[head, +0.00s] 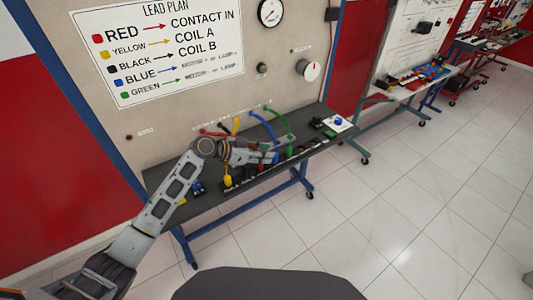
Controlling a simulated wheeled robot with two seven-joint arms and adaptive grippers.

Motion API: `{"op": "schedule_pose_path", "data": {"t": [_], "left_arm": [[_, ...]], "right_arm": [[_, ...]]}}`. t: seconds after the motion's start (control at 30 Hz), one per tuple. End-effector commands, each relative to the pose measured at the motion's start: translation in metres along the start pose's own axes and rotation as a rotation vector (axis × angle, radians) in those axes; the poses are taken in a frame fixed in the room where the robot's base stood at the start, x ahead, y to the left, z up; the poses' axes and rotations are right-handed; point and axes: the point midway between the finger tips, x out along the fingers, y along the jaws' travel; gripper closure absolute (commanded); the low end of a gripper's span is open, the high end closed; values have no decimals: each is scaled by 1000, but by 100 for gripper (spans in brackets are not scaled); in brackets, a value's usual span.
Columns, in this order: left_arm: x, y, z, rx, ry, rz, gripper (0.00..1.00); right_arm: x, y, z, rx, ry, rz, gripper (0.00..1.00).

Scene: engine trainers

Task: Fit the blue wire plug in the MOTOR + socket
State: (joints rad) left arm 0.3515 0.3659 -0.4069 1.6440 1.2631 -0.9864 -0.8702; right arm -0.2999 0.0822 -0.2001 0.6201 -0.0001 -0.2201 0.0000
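The blue wire (265,123) arches from the back panel down to the fingers of my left gripper (283,150). Blue shows beside the fingers, but the plug's end is partly hidden and too small to make out. I cannot tell whether the fingers are closed on the plug. The gripper is over the dark bench (240,203), close to its row of sockets. I cannot read the socket labels, so the MOTOR + socket cannot be picked out. My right gripper is not in view.
Green (283,122), yellow (236,125) and red wires hang close by. A yellow plug (228,180) is near the bench's front. The lead plan sign (160,47) is behind. Open tiled floor lies right.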

Motion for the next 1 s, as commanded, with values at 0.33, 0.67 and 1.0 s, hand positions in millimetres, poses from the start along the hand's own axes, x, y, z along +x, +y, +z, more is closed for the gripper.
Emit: {"op": "schedule_pose_path", "data": {"t": [0.33,0.67,1.0], "left_arm": [[-15,0,-3,0,-1,1,68],[-16,0,-3,0,-1,1,68],[-22,0,-14,2,0,1,68]], "right_arm": [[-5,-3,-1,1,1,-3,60],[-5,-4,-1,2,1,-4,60],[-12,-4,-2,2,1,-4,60]]}}
